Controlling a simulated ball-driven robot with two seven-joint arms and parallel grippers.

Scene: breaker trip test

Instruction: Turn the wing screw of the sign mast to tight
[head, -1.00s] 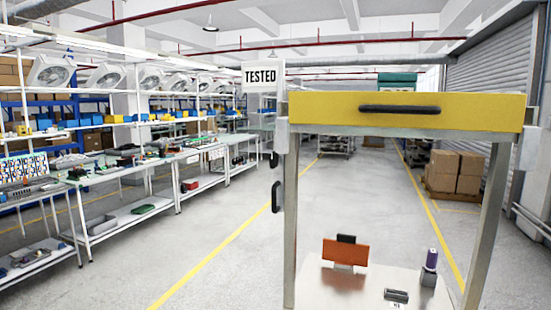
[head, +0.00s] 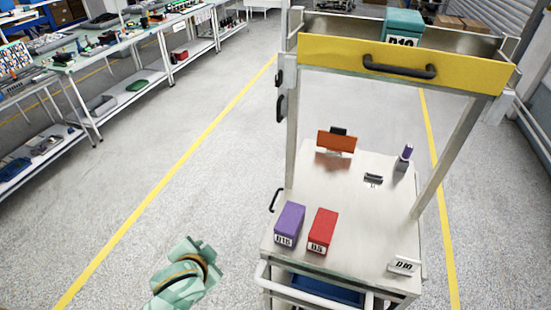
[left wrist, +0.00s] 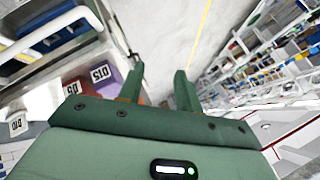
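The sign mast's TESTED sign is out of view now, and I cannot make out its wing screw. Two dark fittings (head: 281,109) sit on the outer side of the cart's left post (head: 292,140); I cannot tell whether either belongs to the mast. In the head view a pale green part of my left arm shows at the bottom, left of the cart, without its fingertips. In the left wrist view my left gripper (left wrist: 160,72) is open and empty, its two green fingers apart over the floor. My right gripper is in neither view.
The cart's deck (head: 345,225) holds a purple block (head: 289,222), a red block (head: 323,228), an orange-red plate (head: 337,141) and a small purple-topped item (head: 406,155). A yellow drawer (head: 400,65) spans its top, with a teal block (head: 403,24) behind. Open floor lies left.

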